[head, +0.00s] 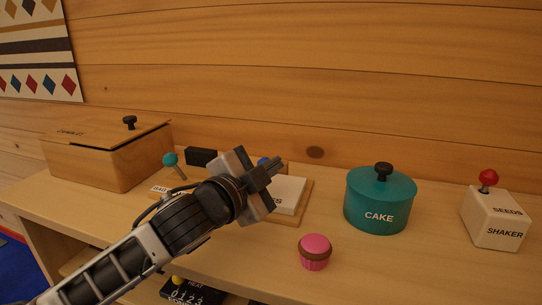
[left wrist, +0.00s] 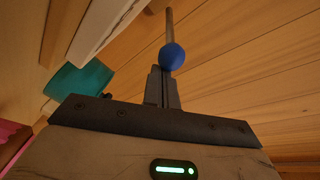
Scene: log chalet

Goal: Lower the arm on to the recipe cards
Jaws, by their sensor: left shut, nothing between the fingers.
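The recipe cards (head: 290,190) are a white stack on a wooden board (head: 307,197) at the middle of the counter, partly hidden by my left gripper. The arm shows as a blue ball knob (head: 263,161) just behind my gripper; its rod is hidden there. In the left wrist view the blue knob (left wrist: 172,57) sits at the end of a thin rod (left wrist: 169,25), just beyond my fingertips. My left gripper (head: 267,174) is shut and empty, close to the knob; I cannot tell whether they touch. A pale edge at upper left of the wrist view (left wrist: 108,25) seems to be the cards or board.
A teal cake tin (head: 379,203) and a pink cupcake (head: 315,252) stand right of the board. A white seeds shaker (head: 494,222) is at far right. A wooden box (head: 105,160), a teal-knobbed stick (head: 171,160) and a black block (head: 201,157) are left. The wooden wall is close behind.

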